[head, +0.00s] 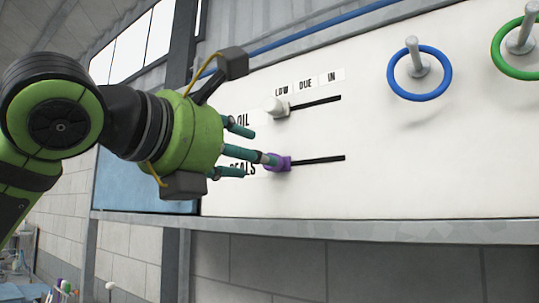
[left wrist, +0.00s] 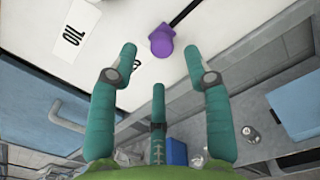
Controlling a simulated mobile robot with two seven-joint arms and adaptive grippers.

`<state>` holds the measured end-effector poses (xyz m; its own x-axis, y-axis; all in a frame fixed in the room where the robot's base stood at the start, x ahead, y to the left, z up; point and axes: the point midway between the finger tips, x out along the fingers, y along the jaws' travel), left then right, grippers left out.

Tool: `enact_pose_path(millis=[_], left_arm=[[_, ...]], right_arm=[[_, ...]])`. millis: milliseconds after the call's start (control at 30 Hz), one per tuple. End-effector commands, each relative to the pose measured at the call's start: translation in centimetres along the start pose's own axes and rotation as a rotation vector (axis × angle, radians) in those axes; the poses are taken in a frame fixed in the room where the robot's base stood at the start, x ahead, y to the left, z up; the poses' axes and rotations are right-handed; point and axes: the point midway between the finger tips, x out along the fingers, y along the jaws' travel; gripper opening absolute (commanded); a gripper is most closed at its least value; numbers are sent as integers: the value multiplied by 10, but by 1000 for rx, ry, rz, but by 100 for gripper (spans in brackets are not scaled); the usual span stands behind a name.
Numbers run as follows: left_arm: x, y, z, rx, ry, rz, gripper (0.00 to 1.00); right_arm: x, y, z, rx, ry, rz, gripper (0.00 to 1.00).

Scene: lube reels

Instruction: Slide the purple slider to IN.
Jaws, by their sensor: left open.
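The purple slider (head: 281,163) sits at the left end of the lower dark slot, the SEALS row, below the LOW label (head: 282,90). The IN label (head: 332,77) is at the right end of the labels. My left gripper (head: 256,154) is open, just left of the purple slider, its teal fingers pointing at the panel. One fingertip overlaps the slider's left side in the head view; I cannot tell whether they touch. In the left wrist view the purple slider (left wrist: 161,40) shows beyond and between the two spread upper fingers, with nothing gripped. My right gripper is not in view.
A white slider (head: 277,107) is at the left end of the OIL slot above. A grey ledge (head: 380,229) runs below the white panel (head: 420,170). Right of the purple slider, the slot is clear.

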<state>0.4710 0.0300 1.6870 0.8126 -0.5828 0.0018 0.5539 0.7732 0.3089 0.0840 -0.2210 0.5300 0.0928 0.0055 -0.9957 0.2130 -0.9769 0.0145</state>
Motion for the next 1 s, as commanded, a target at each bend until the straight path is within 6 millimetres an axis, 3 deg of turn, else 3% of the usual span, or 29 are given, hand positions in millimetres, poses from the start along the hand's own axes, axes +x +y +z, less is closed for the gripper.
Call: enact_pose_path(millis=[100,300,700,833,1000], left_arm=[[21,1,4,-2,3,-5,50],[47,0,3,-1,2,-6,50],[56,-2,0,0,-2,-5,50],[56,-2,0,0,-2,-6,0],[56,-2,0,0,-3,-6,0]], right_arm=[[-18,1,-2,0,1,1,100],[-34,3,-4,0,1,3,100],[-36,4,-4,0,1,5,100],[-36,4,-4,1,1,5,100],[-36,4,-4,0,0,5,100]])
